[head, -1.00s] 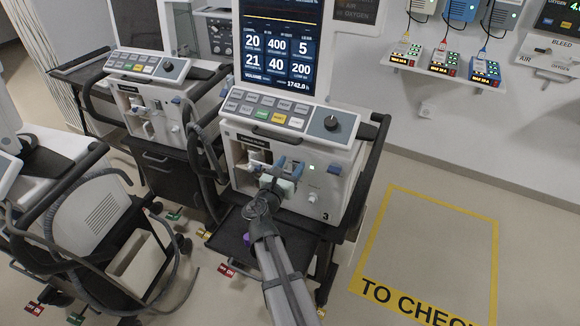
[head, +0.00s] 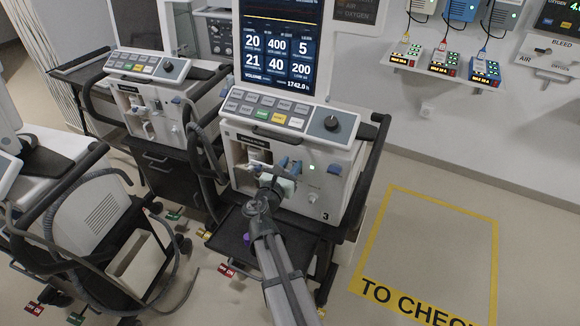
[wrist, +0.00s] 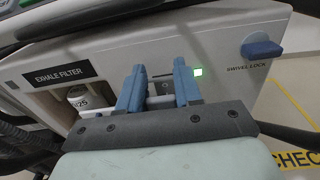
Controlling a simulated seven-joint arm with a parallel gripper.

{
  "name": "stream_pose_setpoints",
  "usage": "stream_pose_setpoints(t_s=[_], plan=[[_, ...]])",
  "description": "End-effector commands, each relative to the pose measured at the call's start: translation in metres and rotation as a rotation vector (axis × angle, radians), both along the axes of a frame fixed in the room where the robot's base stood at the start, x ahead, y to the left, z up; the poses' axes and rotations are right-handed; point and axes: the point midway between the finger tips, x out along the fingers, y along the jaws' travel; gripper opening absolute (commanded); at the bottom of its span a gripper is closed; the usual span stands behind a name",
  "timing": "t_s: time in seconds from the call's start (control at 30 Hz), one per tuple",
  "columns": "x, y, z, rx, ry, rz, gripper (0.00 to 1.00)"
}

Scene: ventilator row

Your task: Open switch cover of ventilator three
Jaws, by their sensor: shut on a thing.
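Ventilator three (head: 312,180) stands in the middle of the head view, with a "3" on its lower right front. My gripper (head: 288,166) is at its front panel, partly hidden by my arm. In the wrist view, the two blue fingers of my gripper (wrist: 158,78) stand against the panel, a small gap apart. They are shut on the switch cover (wrist: 160,101), a small greyish part between them. A small switch (wrist: 165,87) seems to show just beyond it. How far the cover is tilted I cannot tell.
The exhale filter (wrist: 82,97) sits in a recess to the left. A second ventilator (head: 155,110) stands at left. The yellow-marked floor is clear.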

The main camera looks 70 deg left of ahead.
Motion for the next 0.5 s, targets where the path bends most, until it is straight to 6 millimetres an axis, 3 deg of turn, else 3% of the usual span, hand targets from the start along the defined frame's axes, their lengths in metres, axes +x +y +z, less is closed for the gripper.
stream_pose_setpoints(t_s=[0.5], plan=[[0.0055, 0.0043, 0.0084, -0.157, 0.140, -0.004, 0.04]])
